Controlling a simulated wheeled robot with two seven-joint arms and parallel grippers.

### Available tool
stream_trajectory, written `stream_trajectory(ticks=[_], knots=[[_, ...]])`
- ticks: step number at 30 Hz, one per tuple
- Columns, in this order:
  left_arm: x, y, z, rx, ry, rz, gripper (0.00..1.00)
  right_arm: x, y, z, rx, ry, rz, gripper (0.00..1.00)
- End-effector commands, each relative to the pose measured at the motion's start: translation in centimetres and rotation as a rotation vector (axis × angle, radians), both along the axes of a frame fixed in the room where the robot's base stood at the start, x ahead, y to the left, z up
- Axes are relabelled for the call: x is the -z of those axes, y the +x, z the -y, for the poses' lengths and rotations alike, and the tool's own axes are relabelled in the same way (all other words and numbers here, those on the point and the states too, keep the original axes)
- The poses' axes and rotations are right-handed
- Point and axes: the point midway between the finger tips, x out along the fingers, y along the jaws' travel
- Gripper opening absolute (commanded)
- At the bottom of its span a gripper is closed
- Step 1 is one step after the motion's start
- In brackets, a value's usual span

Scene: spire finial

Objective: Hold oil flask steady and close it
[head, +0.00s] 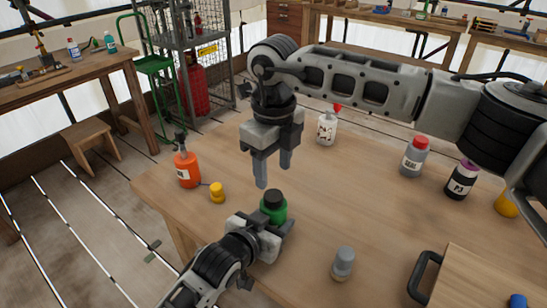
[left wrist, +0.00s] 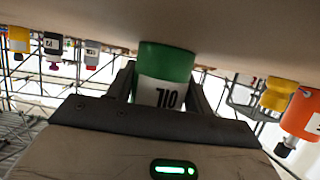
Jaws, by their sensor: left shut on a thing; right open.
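The oil flask (head: 273,212) is green with a black top (head: 274,198) and stands upright near the table's front left. Its white OIL label shows upside down in the left wrist view, where the flask (left wrist: 166,62) sits between the fingers. My left gripper (head: 270,225) is shut around the flask's body from the front. My right gripper (head: 274,172) points down, open and empty, a little above and behind the flask's top. Whether the black top is seated cannot be told.
An orange bottle (head: 187,168) and a small yellow piece (head: 217,192) stand left of the flask. A white bottle (head: 327,127) is behind, and a grey piece (head: 343,262) at front right. Seal (head: 413,160) and dark (head: 461,182) bottles stand right. A wooden box (head: 480,275) fills the right corner.

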Motion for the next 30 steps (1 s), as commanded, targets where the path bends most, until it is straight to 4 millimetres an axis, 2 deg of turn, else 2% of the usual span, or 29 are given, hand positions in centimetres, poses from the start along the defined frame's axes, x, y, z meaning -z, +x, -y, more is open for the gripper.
stream_trajectory(ticks=[3,18,24,30], knots=[[0.1,0.0,0.0,0.0,0.002,-0.002,0.0,-0.2,0.0,0.0,-0.298,0.0,0.001,0.52],[0.1,0.0,0.0,0.0,0.002,-0.003,0.0,-1.1,0.0,0.0,-1.54,-0.003,0.004,0.52],[0.1,0.0,0.0,0.0,0.002,-0.003,0.0,-1.3,0.0,0.0,-1.881,-0.003,0.005,0.52],[0.1,0.0,0.0,0.0,0.002,-0.003,0.0,-1.4,0.0,0.0,-2.018,-0.002,0.004,0.52]])
